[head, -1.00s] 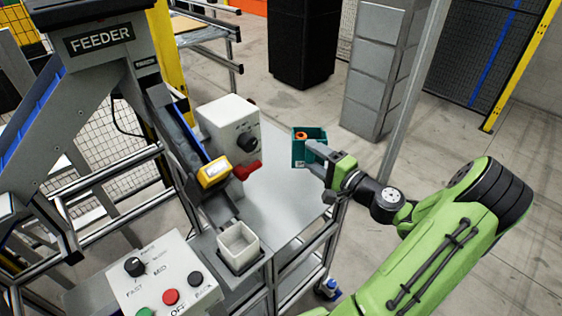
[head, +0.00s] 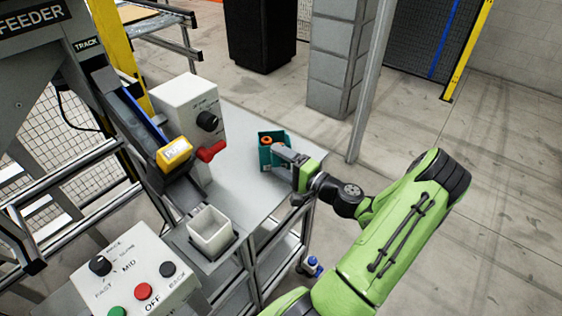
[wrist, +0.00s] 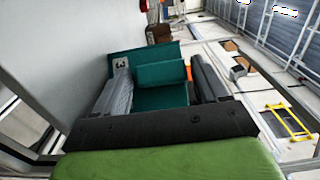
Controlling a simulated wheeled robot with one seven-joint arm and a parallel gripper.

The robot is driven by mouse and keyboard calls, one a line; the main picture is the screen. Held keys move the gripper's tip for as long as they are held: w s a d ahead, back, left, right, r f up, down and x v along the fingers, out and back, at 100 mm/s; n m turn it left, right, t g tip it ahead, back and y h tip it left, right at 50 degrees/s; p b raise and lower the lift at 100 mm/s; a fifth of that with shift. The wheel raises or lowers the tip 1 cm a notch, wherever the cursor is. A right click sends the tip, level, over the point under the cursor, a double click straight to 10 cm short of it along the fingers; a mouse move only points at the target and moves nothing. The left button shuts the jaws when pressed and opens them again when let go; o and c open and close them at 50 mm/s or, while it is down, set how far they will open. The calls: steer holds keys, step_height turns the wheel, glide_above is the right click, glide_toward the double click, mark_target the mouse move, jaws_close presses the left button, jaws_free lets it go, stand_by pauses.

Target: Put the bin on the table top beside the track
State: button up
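The teal bin (head: 264,160), with an orange round part inside, is at the far right of the grey table top (head: 233,178). My gripper (head: 283,156) is at the bin's right side. In the wrist view the bin (wrist: 160,75) fills the space between the two grey fingers of my gripper (wrist: 160,88), and it moves with them, so the gripper looks shut on it. I cannot tell whether the bin's base touches the table. The track (head: 130,115) slopes down at the left of the table, under the feeder (head: 30,25).
A white control box (head: 190,108) with a black knob and red lever stands between track and bin. A yellow block (head: 175,152) sits on the track. A white open cup (head: 211,232) is at the table's front. The table between cup and bin is clear.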

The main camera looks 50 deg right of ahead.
steer(key=shift+o, duration=0.8)
steer(key=shift+r, duration=0.1)
steer(key=shift+s+d+r, duration=0.1)
steer(key=shift+s, duration=0.1)
steer(key=s, duration=1.2)
steer(key=w+a+n+g+y, duration=0.2)
steer(key=a+n+g, duration=0.1)
steer(key=a+g, duration=0.1)
steer(key=w+a+n+g+y, duration=0.1)
steer(key=w+a+n+g, duration=0.1)
steer(key=a+n+g, duration=0.2)
steer(key=w+a+n+g+y, duration=0.2)
steer(key=w+a+n+g, duration=0.1)
steer(key=a, duration=0.5)
steer(key=shift+w+a+n+g+y+p, duration=0.1)
steer(key=shift+a+n+g+y+p, duration=0.1)
steer(key=shift+n+g+y+p, duration=0.15)
steer(key=s+a+r+n+h, duration=0.6)
steer(key=s+a+r+h, duration=0.1)
steer(key=s+a+r, duration=0.3)
step_height(320, 180, up, 3)
steer(key=shift+s+a+f+g, duration=0.2)
steer(key=shift+s+a+g, duration=0.2)
steer(key=shift+a, duration=0.3)
